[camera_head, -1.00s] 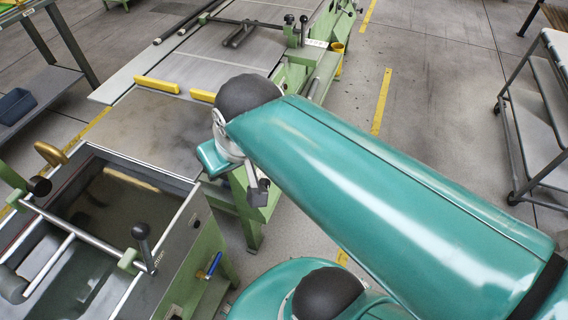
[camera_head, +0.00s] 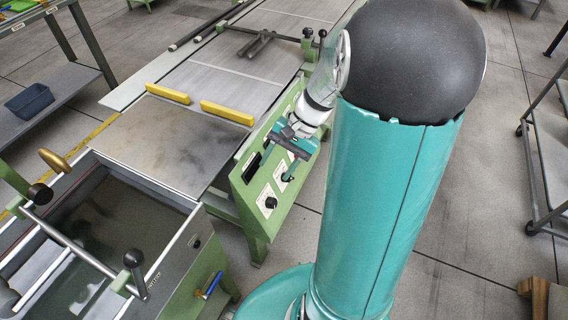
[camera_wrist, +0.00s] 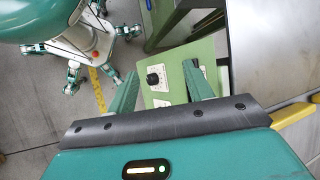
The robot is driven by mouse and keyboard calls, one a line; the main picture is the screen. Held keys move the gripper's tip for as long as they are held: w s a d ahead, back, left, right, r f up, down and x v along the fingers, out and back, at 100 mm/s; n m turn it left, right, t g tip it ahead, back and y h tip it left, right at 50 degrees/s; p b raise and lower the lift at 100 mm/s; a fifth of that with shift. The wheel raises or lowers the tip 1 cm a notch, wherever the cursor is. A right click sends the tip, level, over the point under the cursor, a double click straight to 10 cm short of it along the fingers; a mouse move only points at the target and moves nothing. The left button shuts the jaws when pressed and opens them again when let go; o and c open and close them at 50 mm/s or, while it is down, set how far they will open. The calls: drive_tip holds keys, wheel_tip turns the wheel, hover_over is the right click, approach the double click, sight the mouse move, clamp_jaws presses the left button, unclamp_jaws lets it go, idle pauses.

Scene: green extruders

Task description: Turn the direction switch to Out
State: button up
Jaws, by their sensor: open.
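A green control panel (camera_head: 246,200) on the side of the machine carries a black round knob (camera_head: 270,202) on a white plate, which also shows in the wrist view (camera_wrist: 153,78). A second white plate (camera_head: 281,181) lies beside it, partly hidden by my gripper (camera_head: 279,160). The lettering is too small to read, so I cannot tell which control is the direction switch or where it points. In the wrist view my gripper (camera_wrist: 160,70) is open, its two teal fingers spread apart over the panel with nothing held between them.
Yellow bars (camera_head: 227,112) lie across the machine bed above the panel. A tank with metal rails and black-knobbed levers (camera_head: 134,259) stands at the lower left. A blue bin (camera_head: 29,101) sits on a shelf at left. Open floor (camera_head: 455,215) lies at right, before a wheeled rack.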

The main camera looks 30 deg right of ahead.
drive_tip(key=s+d+f+m+t+y, duration=0.2)
drive_tip(key=d+f+m+t, duration=0.6)
drive_tip(key=f, duration=0.4)
drive_tip(key=s+d+f+m+t+y, duration=0.2)
drive_tip(key=d+f+m+t, duration=0.4)
drive_tip(key=d+f+m, duration=0.5)
drive_tip(key=w+a+n, duration=0.1)
drive_tip(key=w+a, duration=0.7)
drive_tip(key=w, duration=0.3)
drive_tip(key=shift+a+f+n, duration=0.2)
drive_tip(key=shift+a+n, duration=0.1)
drive_tip(key=c, duration=1)
drive_tip(key=shift+o, duration=0.2)
